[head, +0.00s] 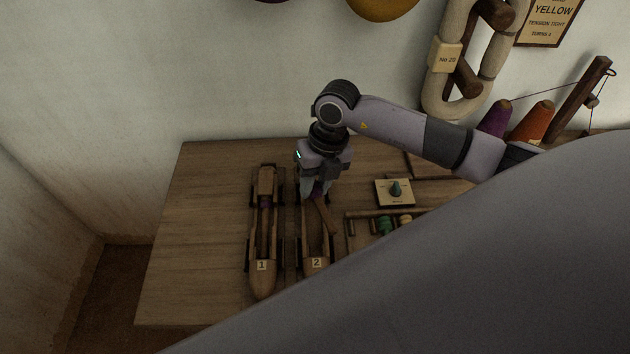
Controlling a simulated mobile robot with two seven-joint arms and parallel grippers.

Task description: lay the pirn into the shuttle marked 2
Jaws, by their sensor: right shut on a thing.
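The shuttle marked 2 (316,264) is a long wooden boat shape lying on the table, its number tag at the near end. My right gripper (317,194) is over its far part and hides that end. The gripper is shut on the pirn (328,218), a brown stick with a bit of purple by the fingers. The pirn slants toward the near right, across the right side of the shuttle's opening. I cannot tell whether it touches the shuttle. My left gripper is not in view.
The shuttle marked 1 (262,279) lies close on the left, with something purple inside. The table's left side (205,220) is clear.

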